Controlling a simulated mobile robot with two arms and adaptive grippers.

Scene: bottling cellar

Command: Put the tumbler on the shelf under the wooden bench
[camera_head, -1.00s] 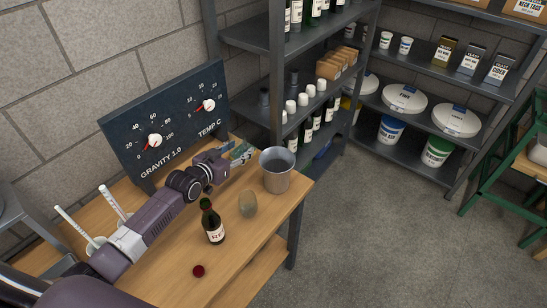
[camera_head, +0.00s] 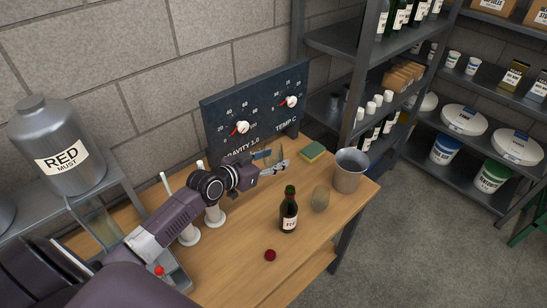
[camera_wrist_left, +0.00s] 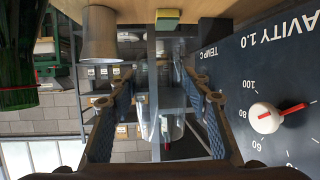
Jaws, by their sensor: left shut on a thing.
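The tumbler is clear glass (camera_wrist_left: 160,105) and sits between the two fingers of my left gripper (camera_wrist_left: 155,125) in the left wrist view. My left gripper (camera_head: 272,160) is shut on it, just in front of the dark gauge board, above the back of the wooden bench (camera_head: 225,262). In the head view the glass is hard to make out against the fingers and board. The lower wooden shelf (camera_head: 311,276) shows only as a strip beyond the bench's front edge; most of it is hidden under the top. My right gripper is not in view.
On the bench stand a dark bottle (camera_head: 289,213), a translucent rounded object (camera_head: 320,199), a metal bucket (camera_head: 349,172), a sponge (camera_head: 311,151) and a small dark red object (camera_head: 270,255). The gauge board (camera_head: 255,110) stands behind. Open floor (camera_head: 430,240) lies right of the bench.

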